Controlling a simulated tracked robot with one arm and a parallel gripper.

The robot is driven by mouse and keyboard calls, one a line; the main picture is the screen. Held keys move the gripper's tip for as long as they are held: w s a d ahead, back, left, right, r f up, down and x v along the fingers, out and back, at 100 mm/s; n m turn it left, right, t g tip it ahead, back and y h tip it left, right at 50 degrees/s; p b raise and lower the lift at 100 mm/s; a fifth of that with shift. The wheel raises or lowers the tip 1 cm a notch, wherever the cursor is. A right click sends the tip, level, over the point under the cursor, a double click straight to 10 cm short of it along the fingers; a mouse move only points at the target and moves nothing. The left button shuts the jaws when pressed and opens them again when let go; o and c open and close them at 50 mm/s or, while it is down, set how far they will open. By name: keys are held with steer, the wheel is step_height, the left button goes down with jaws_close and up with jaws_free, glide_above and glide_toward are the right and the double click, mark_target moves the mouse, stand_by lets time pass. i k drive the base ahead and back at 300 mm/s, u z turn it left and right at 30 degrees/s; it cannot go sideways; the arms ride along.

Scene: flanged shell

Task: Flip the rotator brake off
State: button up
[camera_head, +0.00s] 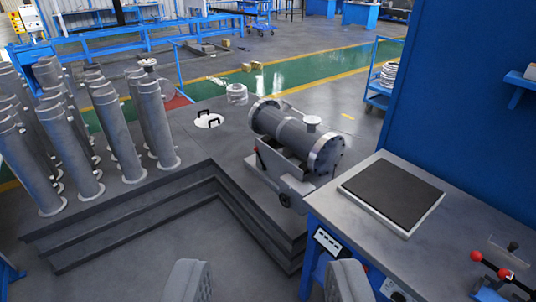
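A grey flanged shell (290,134) lies level on a rotator (284,172) at the right end of the stepped platform. A short flanged nozzle (312,122) points up from the shell.
Several tall grey flanged pipes (122,135) stand on the platform (130,206) at left. A workbench (372,236) with a dark pad (392,193) and a red-knobbed device (500,265) is at right, beside a blue wall (465,100). Open floor lies in front of the steps.

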mark_target(256, 149)
steer(key=i, duration=0.5)
steer(key=u, duration=0.5)
steer(key=i, duration=1.1)
steer(key=u, duration=0.5)
steer(key=i, duration=1.3)
steer(key=z, duration=0.65)
steer(key=i, duration=0.8)
steer(key=z, duration=0.35)
